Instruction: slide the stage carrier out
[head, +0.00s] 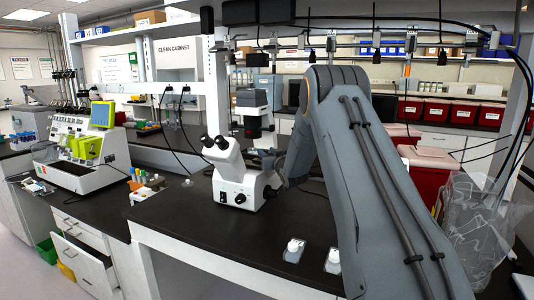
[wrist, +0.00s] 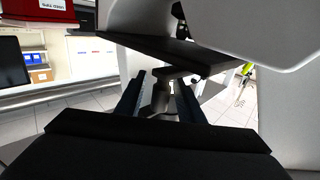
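A white microscope (head: 240,178) with black eyepieces stands on the dark bench in the head view; my arm partly covers its right side. My gripper (wrist: 159,78) shows in the wrist view as two dark fingers standing apart, with a gap between them. A grey post-like part (wrist: 160,95) shows between the fingers; I see no clear grip on it. A flat black plate (wrist: 180,52), apparently the microscope's stage, lies just above and beyond the fingertips, with white housing around it. I cannot tell which part is the stage carrier.
A white processor with green parts (head: 80,150) stands on the left bench. Two small white-capped items (head: 293,250) (head: 333,261) sit near the front of the bench (head: 200,215). A clear plastic bag (head: 478,225) and red bins (head: 430,165) are at the right.

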